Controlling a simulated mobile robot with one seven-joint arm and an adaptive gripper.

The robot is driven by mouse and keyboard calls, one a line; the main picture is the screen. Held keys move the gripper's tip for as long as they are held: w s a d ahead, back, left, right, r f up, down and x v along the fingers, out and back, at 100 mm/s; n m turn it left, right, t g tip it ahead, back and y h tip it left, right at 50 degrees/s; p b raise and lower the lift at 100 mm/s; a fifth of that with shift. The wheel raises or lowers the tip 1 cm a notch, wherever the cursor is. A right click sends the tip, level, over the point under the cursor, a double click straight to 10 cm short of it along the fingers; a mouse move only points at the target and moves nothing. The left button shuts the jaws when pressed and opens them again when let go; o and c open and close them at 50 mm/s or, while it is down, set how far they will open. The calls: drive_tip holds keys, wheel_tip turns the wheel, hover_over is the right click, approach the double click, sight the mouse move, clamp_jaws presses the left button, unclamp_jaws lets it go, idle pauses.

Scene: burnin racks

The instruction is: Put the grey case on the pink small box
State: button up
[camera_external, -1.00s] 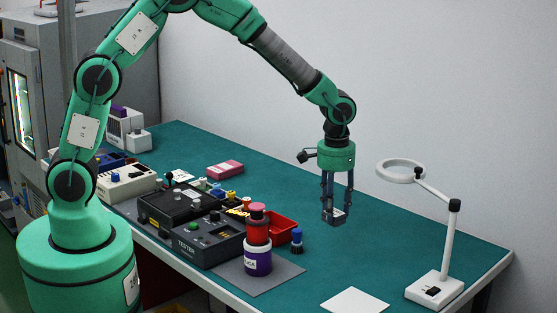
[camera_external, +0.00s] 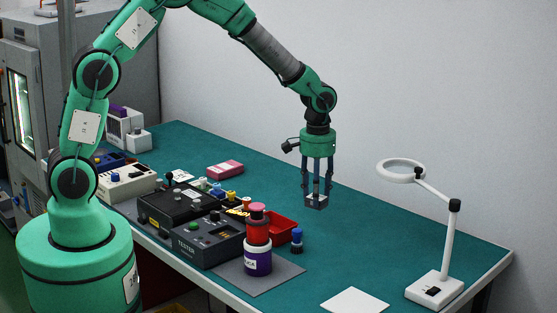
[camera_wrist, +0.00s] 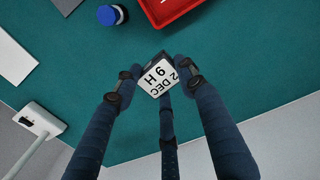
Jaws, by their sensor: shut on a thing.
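My gripper (camera_external: 316,200) is shut on the grey case (camera_external: 317,203) and holds it above the green table, right of the red tray. In the wrist view the grey case (camera_wrist: 158,75) shows a white label with black letters between my fingertips (camera_wrist: 158,80). The pink small box (camera_external: 225,168) lies flat on the table, to the left of and farther back than my gripper, apart from it. The wrist view does not show the pink box.
A red tray (camera_external: 285,230) and a blue-capped bottle (camera_external: 297,241) stand in the middle. A red and purple jar stack (camera_external: 257,258) stands by the black tester (camera_external: 207,246). A magnifier lamp (camera_external: 434,285) is at the right. The table behind the red tray is clear.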

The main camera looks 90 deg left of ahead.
drive_tip(key=s+a+n+p, duration=0.1)
drive_tip(key=s+a+n, duration=0.7)
drive_tip(key=s+a, duration=0.95)
drive_tip(key=s+a+n+p, duration=0.1)
drive_tip(key=s+a+n, duration=0.3)
drive_tip(key=s, duration=0.6)
drive_tip(key=s+a+f+n, duration=0.1)
drive_tip(key=s+a+n, duration=0.2)
drive_tip(key=s+a, duration=0.6)
drive_tip(key=shift+s+f+n+p, duration=0.2)
drive_tip(key=shift+s+n+p, duration=0.2)
drive_tip(key=shift+s, duration=0.4)
drive_tip(key=shift+a, duration=0.1)
drive_tip(key=b, duration=0.1)
hover_over(225, 166)
drive_tip(key=shift+d+f, duration=0.2)
drive_tip(key=shift+f, duration=0.6)
drive_tip(key=shift+f+b, duration=0.35)
drive_tip(key=shift+f, duration=1.35)
